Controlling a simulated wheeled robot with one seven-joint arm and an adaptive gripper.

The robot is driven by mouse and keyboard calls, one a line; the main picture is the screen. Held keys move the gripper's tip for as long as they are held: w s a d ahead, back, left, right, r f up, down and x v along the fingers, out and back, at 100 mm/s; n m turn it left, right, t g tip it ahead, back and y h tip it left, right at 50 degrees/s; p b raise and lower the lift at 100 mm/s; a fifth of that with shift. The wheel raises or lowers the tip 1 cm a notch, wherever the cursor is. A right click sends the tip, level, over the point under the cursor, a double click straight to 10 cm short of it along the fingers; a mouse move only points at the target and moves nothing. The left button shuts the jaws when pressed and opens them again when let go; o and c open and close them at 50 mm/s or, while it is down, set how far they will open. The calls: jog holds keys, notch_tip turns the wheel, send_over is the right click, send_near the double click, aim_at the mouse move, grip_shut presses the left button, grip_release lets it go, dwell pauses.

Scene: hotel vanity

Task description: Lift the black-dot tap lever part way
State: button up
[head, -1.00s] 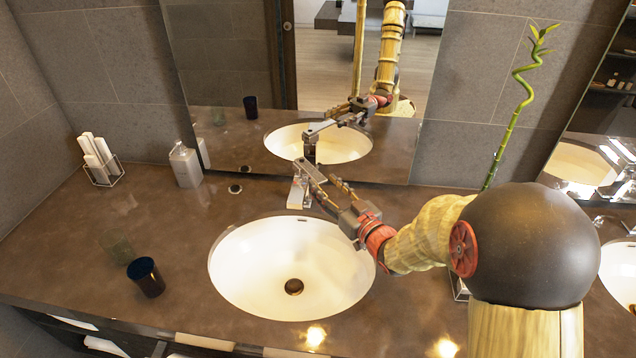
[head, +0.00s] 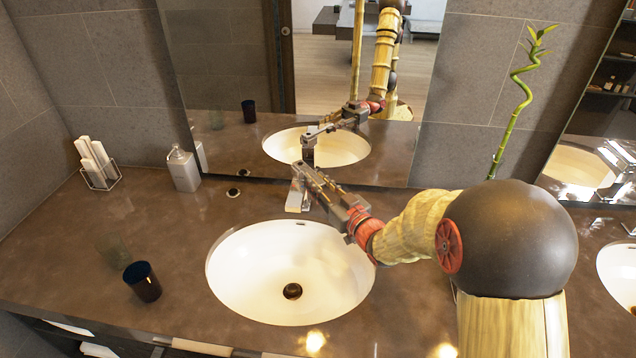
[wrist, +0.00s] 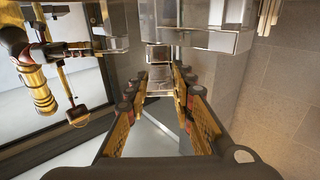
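The metal tap (head: 296,198) stands behind the white sink basin, in front of the mirror. My gripper (head: 304,172) is at the top of the tap, coming in from the right, and covers much of it in the head view. In the wrist view my gripper (wrist: 160,74) has its two fingers apart, with a shiny metal piece (wrist: 160,83), seemingly the tap lever, between or just beyond the tips. I cannot tell whether either finger touches it. No black dot can be made out.
The basin (head: 240,265) lies below my arm. A soap bottle (head: 183,168), a holder with white rolls (head: 97,165) and a dark cup (head: 143,282) stand to the left. The mirror (head: 225,130) is close behind the tap. A green stalk (head: 508,130) stands behind my arm.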

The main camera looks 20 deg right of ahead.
grip_shut()
dwell(0.4)
jog(key=r+p, duration=0.1)
jog(key=p, duration=0.2)
jog(key=shift+r+g, duration=0.2)
jog(key=shift+g, duration=0.2)
jog(key=shift+w+r+g+p, duration=0.1)
jog(key=shift+r+g+p, duration=0.15)
jog(key=shift+p, duration=0.7)
jog(key=shift+f, duration=0.15)
jog(key=o, duration=0.6)
grip_release()
